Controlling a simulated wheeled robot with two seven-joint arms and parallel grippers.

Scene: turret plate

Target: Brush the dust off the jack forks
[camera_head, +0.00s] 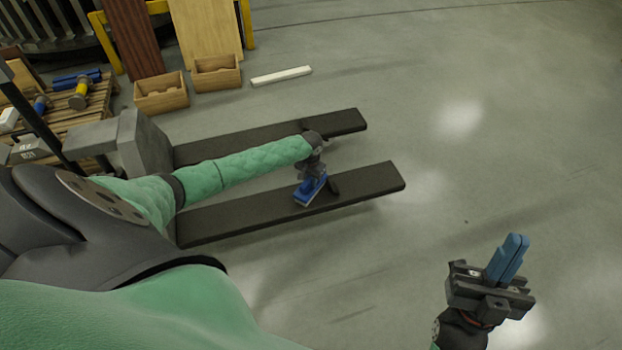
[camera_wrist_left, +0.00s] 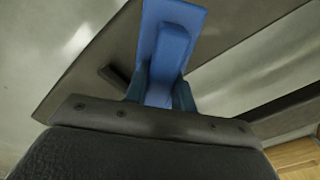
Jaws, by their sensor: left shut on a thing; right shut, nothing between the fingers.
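The jack has two long dark forks lying parallel over the floor, the far fork (camera_head: 345,121) and the near fork (camera_head: 230,221). My left gripper (camera_head: 311,181) is over the near fork, towards its tip end, shut on a blue brush (camera_head: 308,193). The brush has a pale lower edge at the fork's top; I cannot tell whether it touches. In the left wrist view the blue brush (camera_wrist_left: 168,45) stands out between the fingers above the dark fork (camera_wrist_left: 85,75). No dust is clearly visible. My right gripper (camera_head: 514,245) is shut and empty above the floor.
A grey jack body (camera_head: 143,143) stands at the forks' left end. A pallet (camera_head: 95,108) with tools, two wooden boxes (camera_head: 162,93) (camera_head: 217,73) and a white bar (camera_head: 281,76) lie behind. A small dark bar (camera_head: 333,184) shows beside the brush. The floor at right is clear.

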